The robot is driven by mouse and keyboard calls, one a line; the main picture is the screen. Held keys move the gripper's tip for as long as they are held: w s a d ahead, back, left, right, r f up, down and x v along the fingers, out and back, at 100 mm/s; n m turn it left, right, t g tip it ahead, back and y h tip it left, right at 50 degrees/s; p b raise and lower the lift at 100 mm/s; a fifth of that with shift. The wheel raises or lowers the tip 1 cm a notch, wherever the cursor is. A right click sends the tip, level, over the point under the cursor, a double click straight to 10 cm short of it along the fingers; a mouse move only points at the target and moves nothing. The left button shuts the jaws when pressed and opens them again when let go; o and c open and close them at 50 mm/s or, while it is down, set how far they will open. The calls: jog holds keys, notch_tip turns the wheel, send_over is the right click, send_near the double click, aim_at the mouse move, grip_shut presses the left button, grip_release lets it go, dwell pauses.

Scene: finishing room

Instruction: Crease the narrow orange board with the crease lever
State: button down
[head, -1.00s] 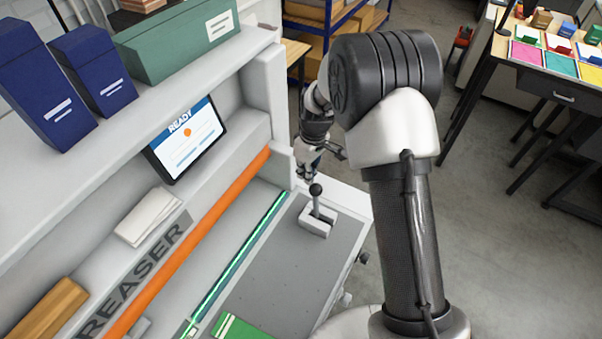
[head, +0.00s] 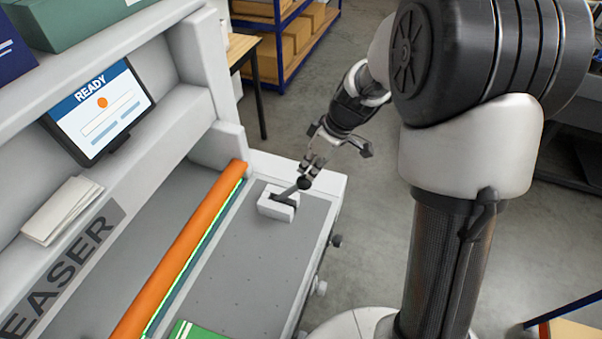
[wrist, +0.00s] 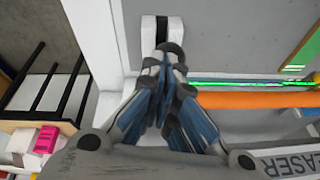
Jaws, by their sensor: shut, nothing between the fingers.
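The crease lever (head: 287,194) stands in a white block at the far right corner of the creaser bed (head: 240,270). Its dark handle is tilted over to the right, with the round knob at its end. My gripper (head: 311,168) is shut and empty, its fingertips at the knob; I cannot tell whether they touch. In the wrist view the shut fingers (wrist: 165,85) point at the knob (wrist: 172,50). The long orange bar (head: 185,245) lies beside the lit green line. I see no narrow orange board; a green board (head: 195,331) shows partly at the bottom edge.
A screen (head: 100,110) reading READY stands at the back of the creaser. White paper (head: 62,210) lies on the ledge. A blue rack with boxes (head: 285,40) stands behind.

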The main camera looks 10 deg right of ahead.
jog(key=shift+s+d+f+b, duration=0.6)
jog(key=shift+d+f+b, duration=0.3)
jog(key=shift+b, duration=0.3)
jog(key=shift+s+d+f+b, duration=0.6)
jog(key=shift+d+f+b, duration=0.2)
jog(key=shift+b, duration=0.4)
jog(key=shift+r, duration=0.1)
jog(key=s+d+r+p, duration=0.3)
jog(key=d+r+p, duration=0.1)
jog(key=d+r, duration=0.3)
jog(key=shift+r, duration=0.95)
jog(key=shift+a, duration=0.1)
